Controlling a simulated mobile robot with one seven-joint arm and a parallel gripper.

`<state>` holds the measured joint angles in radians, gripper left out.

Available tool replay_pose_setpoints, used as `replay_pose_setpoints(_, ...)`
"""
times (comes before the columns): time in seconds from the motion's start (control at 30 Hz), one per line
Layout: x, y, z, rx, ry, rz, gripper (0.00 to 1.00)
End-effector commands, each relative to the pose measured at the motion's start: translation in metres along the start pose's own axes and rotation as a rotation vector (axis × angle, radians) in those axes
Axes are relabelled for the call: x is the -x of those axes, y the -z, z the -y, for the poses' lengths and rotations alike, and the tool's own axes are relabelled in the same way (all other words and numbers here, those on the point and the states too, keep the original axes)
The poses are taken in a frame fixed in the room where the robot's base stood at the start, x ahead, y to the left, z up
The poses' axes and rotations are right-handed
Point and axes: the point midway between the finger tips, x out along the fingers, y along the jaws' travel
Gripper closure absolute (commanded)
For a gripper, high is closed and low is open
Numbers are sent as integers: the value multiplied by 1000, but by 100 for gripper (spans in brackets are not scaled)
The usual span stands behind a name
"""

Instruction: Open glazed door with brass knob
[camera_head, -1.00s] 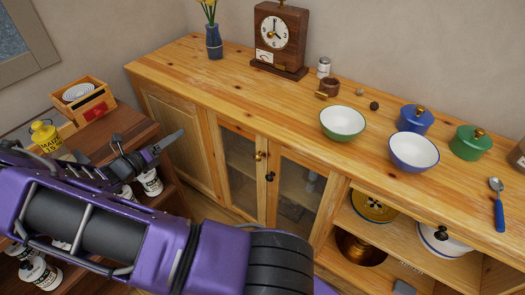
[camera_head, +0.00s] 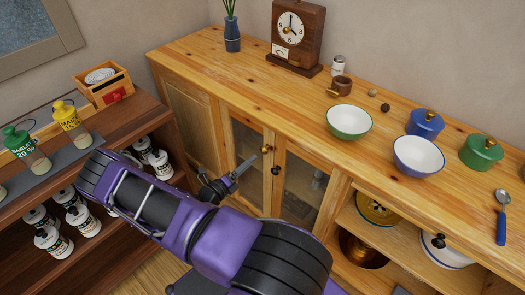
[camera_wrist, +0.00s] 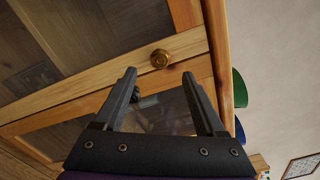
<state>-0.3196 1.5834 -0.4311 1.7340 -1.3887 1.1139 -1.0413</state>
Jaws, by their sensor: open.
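The glazed door with the brass knob (camera_head: 246,141) is the left of two glazed doors in the pine cabinet, and it looks closed. Its brass knob (camera_head: 266,149) is near the upper right of its frame. My gripper (camera_head: 258,156) is close to this knob, coming from the lower left. I see no contact.
The right glazed door has a dark knob (camera_head: 275,170) close beside the brass one. The cabinet top holds a clock (camera_head: 297,32), a green bowl (camera_head: 349,121) and a blue bowl (camera_head: 418,157). A dark wooden shelf (camera_head: 120,125) with several bottles stands at the left.

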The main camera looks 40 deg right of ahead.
Motion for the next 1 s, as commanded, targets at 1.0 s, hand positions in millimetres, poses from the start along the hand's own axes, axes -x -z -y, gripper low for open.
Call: replay_pose_setpoints(1.0, -82, 0, 0, -1, 0, 0, 60)
